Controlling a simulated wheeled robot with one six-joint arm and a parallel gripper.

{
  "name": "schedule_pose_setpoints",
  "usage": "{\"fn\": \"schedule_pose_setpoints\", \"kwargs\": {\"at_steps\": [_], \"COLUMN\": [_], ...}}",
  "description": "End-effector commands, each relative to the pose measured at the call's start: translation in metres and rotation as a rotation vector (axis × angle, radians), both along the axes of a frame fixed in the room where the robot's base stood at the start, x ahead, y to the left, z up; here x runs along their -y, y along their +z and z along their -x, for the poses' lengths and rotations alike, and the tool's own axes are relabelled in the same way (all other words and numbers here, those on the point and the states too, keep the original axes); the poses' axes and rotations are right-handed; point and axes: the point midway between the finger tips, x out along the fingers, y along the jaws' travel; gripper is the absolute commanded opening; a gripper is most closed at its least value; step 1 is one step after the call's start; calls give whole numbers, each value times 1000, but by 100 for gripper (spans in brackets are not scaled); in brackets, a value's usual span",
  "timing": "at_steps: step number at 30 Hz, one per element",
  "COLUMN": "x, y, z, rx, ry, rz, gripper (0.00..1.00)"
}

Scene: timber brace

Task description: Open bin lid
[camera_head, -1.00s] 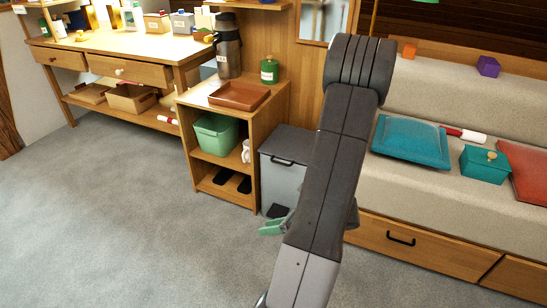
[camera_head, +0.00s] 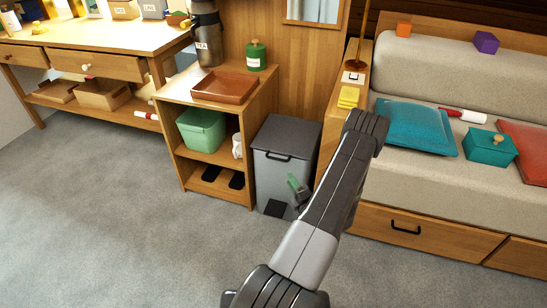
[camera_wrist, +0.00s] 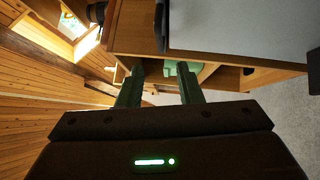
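The grey bin (camera_head: 272,178) stands on the floor between the wooden shelf and the bench. Its dark lid (camera_head: 290,134) is shut, with a black handle (camera_head: 278,156) at the upper front and a black pedal (camera_head: 279,210) at the base. My gripper (camera_head: 294,184) is in front of the bin, below and right of the handle, apart from it. In the wrist view my gripper (camera_wrist: 160,72) has its two green fingers spread with nothing held between them. My arm hides the bin's lower right.
Left of the bin, the wooden shelf (camera_head: 222,177) holds a green tub (camera_head: 202,130) and a brown tray (camera_head: 230,87). The bench (camera_head: 430,225) with a drawer and cushions is close on the right. The carpet at front left is clear.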

Motion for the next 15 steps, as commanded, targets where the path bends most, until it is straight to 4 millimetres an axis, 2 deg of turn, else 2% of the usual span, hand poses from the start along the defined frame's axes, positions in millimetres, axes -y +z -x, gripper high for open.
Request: {"fn": "schedule_pose_setpoints", "kwargs": {"at_steps": [5, 15], "x": [-15, -47], "y": [3, 11], "z": [-25, -87], "rx": [5, 4], "ry": [7, 7], "rz": [4, 5], "gripper": [33, 33]}}
